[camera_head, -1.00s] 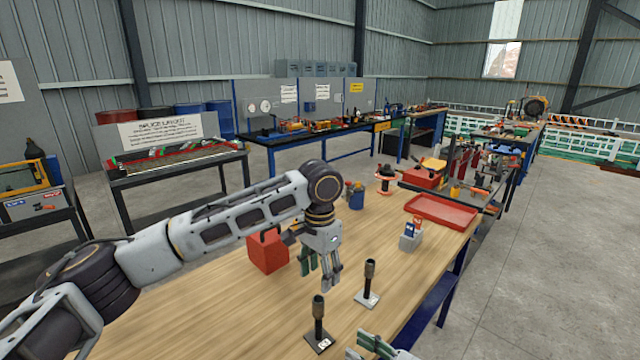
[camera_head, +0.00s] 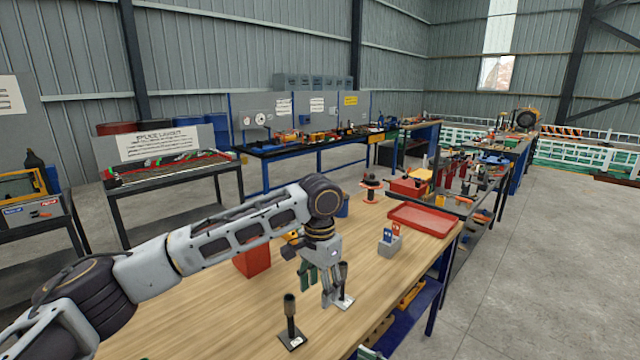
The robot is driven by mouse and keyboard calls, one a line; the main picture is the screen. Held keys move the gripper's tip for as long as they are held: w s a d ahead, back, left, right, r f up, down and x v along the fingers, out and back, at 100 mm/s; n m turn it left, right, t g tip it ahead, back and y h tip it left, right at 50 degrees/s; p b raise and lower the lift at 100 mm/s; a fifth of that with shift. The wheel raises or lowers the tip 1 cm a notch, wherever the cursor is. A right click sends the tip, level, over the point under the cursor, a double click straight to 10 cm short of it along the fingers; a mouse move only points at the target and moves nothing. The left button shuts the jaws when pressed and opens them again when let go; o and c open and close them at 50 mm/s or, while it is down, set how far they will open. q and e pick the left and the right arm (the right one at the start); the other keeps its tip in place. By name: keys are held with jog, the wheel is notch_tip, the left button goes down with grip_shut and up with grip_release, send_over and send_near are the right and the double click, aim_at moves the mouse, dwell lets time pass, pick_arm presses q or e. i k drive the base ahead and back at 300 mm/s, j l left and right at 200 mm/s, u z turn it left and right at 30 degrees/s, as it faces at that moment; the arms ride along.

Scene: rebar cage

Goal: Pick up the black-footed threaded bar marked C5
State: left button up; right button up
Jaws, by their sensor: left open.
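The black-footed threaded bar (camera_head: 291,318) stands upright near the front of the wooden table; the small white mark on its foot is too small to read surely. A second dark bar (camera_head: 344,273) with a pale foot stands upright behind it to the right. My left gripper (camera_head: 328,298) is open and empty, pointing down above and behind the black-footed bar. Its fingers overlap the pale-footed bar in the picture; I cannot tell whether they touch it.
A red block (camera_head: 252,260) stands behind my left forearm. A grey holder (camera_head: 390,246) with blue and red pieces and a red tray (camera_head: 424,219) are farther right. The tabletop (camera_head: 190,315) left of the black-footed bar is clear.

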aim_at(291, 337)
jog(key=k+l, duration=0.15)
jog(key=l, duration=0.2)
jog(key=k+l, duration=0.2)
jog(key=l, duration=0.15)
jog(key=k+l, duration=0.15)
jog(key=l, duration=0.2)
jog(key=k+l, duration=0.2)
jog(key=l, duration=0.2)
